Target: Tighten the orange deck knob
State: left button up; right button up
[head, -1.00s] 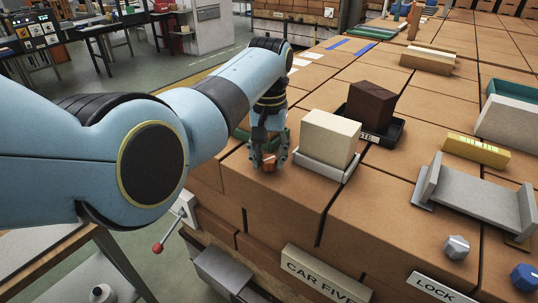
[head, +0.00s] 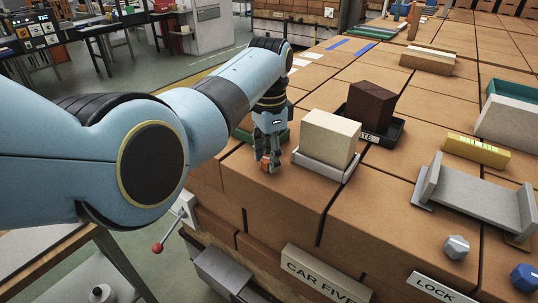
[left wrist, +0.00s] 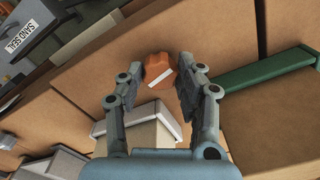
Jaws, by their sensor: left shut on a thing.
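The orange deck knob (left wrist: 158,70) is faceted, with a white mark line across its top, and sits on the brown brick deck. In the head view only a small part of the knob (head: 265,167) shows below the fingers. My left gripper (head: 268,160) points down over it from above. In the left wrist view the two fingers of this gripper (left wrist: 158,76) are on either side of the knob, shut on it. The white mark lies at a slant between the fingertips. My right gripper is in neither view.
A cream block (head: 329,138) in a grey tray stands just right of my left gripper. A dark brown block (head: 372,105) stands behind it. A green tray (left wrist: 262,72) lies close by. Grey (head: 456,247) and blue (head: 524,277) knobs sit at the front right.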

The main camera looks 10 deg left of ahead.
pick_arm(q)
jog(key=shift+w+r+m, duration=0.1)
jog(key=shift+m, duration=1)
jog(key=o, duration=1.1)
jog(key=shift+o, duration=0.2)
notch_tip(320, 180, up, 12)
